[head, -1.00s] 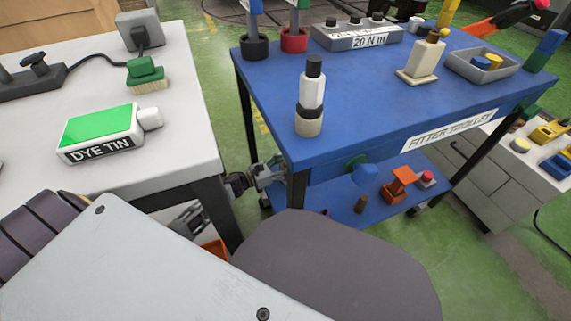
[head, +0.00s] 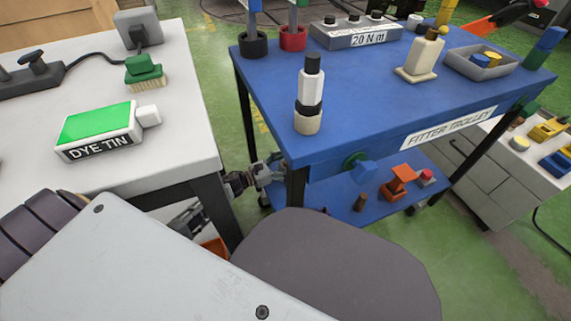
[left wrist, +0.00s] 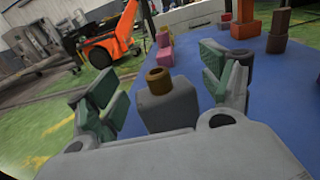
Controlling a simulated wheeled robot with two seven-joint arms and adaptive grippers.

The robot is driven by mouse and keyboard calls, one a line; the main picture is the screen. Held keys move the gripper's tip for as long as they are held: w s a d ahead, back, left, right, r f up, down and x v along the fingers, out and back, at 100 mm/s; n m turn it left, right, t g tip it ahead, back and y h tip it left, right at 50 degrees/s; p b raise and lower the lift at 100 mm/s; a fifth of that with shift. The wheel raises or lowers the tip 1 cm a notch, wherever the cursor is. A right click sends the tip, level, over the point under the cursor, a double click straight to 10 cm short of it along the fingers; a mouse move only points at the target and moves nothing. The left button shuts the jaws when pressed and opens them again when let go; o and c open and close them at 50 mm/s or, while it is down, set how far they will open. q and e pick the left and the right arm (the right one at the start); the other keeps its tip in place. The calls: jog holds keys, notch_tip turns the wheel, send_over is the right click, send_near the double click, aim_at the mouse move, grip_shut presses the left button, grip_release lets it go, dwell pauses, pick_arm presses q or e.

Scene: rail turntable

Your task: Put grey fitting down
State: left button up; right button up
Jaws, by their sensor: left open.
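In the left wrist view, the grey fitting (left wrist: 168,105) is a grey block with a brown round top. It stands upright at the blue lower shelf (left wrist: 248,90); its base is hidden by my gripper body. My left gripper (left wrist: 160,76) is open, with one green-padded finger on each side of the fitting. A narrow gap shows on the left; contact on the right is unclear. In the head view, my left wrist (head: 262,174) reaches in beside the trolley leg, and the fitting is hidden. My right gripper is not in view.
The blue fitter trolley (head: 370,110) has a bottle, a 20 N m box and a tray on top. Its lower shelf holds an orange fixture (head: 400,180). The white table (head: 185,90) with a dye tin (head: 100,133) stands left.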

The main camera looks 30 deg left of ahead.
pick_arm(q)
jog(key=shift+r, duration=0.15)
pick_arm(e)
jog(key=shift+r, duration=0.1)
pick_arm(q)
jog(key=shift+s+a, duration=0.1)
jog(key=shift+s, duration=0.05)
jog(key=p+v, duration=0.3)
jog(key=v, duration=0.8)
jog(key=shift+s+a+p, duration=0.2)
jog(key=shift+s+p, duration=0.05)
jog(key=shift+p, duration=0.05)
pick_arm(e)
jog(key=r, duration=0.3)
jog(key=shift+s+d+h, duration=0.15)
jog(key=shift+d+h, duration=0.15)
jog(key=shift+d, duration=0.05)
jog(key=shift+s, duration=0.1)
